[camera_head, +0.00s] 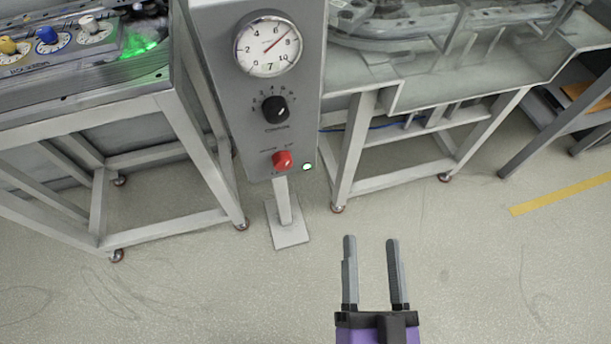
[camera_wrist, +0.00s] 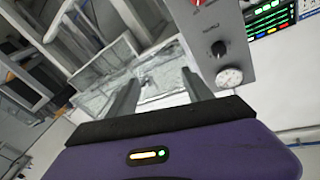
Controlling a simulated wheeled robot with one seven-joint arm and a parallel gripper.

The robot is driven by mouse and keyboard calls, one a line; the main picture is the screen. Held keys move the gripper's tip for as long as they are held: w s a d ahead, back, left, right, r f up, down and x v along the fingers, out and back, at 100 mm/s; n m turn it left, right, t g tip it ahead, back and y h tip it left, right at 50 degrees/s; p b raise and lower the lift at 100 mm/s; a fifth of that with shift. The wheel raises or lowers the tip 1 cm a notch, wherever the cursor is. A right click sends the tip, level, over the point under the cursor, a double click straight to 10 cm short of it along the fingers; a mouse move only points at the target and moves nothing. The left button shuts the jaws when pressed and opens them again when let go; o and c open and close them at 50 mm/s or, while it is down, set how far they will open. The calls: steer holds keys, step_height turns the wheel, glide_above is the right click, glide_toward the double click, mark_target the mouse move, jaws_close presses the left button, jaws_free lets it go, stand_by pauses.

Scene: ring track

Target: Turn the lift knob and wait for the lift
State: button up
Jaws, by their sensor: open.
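A grey control post (camera_head: 230,100) stands upright on the floor. It carries a round gauge (camera_head: 268,46), a black knob (camera_head: 275,109) below it, and a red knob (camera_head: 282,160) at the bottom, which looks like the lift knob though its label is too small to read surely. A small pale-green light (camera_head: 308,167) shows beside the red knob. My gripper (camera_head: 371,242) is open and empty, below and right of the post and apart from it. In the wrist view the gauge (camera_wrist: 229,77), black knob (camera_wrist: 219,49) and red knob (camera_wrist: 198,2) lie beyond the right finger.
A wheeled bench (camera_head: 80,110) with coloured knobs and a green glow stands at left. Another wheeled bench (camera_head: 430,85) with a clear-sided tray stands at right. The floor (camera_head: 200,290) in front is clear, with a yellow line (camera_head: 560,195) at right.

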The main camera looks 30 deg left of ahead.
mark_target(285, 167)
steer(key=shift+w+a+f+m+g+y+b, duration=0.3)
steer(key=shift+w+a+f+g+y, duration=0.75)
steer(key=shift+a, duration=2.55)
steer(key=shift+w+a+f+m+g+y+b, duration=0.3)
steer(key=shift+w+a+f, duration=0.8)
steer(key=shift+a, duration=2.55)
steer(key=shift+w+a+f+m+g+y, duration=0.65)
steer(key=shift+w+a, duration=0.9)
steer(key=shift+a, duration=2.05)
steer(key=shift+r, duration=0.1)
jaws_close()
steer(key=shift+n, duration=0.25)
